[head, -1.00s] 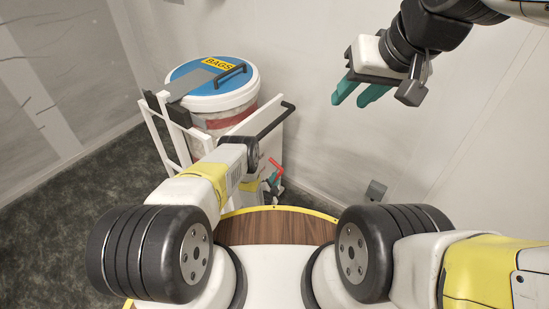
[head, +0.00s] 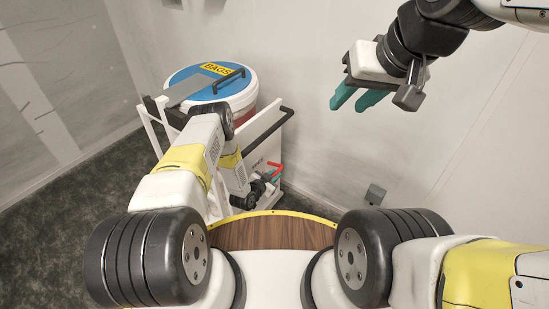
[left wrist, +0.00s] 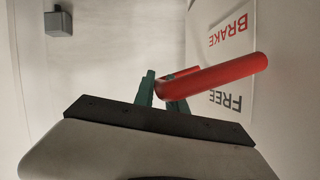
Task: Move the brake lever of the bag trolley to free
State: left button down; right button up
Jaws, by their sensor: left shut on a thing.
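The bag trolley (head: 160,125) is a white frame carrying a bin with a blue lid. Its red brake lever (head: 276,169) is at the right side, partly hidden by my arm. In the left wrist view the red lever (left wrist: 215,78) crosses the picture in front of a white panel, between the words BRAKE (left wrist: 228,30) and FREE (left wrist: 226,99). My left gripper (left wrist: 160,92) is shut on the lever, its teal fingers at the lever's left part. In the head view the left gripper (head: 268,180) is low beside the trolley. My right gripper (head: 358,98) is open and empty, high at the right.
The bin's blue lid (head: 205,82) has a yellow BAGS label and a handle. A black push handle (head: 268,122) juts over the trolley's right side. Dark floor (head: 60,215) is clear at the left.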

pick_arm(q)
jog(key=shift+w+a+r, duration=0.1)
jog(key=shift+w+r, duration=0.05)
jog(key=shift+r, duration=0.35)
jog(key=shift+w+a+r, duration=0.1)
jog(key=shift+w+r, duration=0.05)
jog(key=shift+r, duration=0.05)
jog(key=c, duration=1.4)
grip_release()
jog(key=shift+o, duration=0.2)
jog(key=shift+f, duration=0.1)
jog(key=shift+v, duration=3.95)
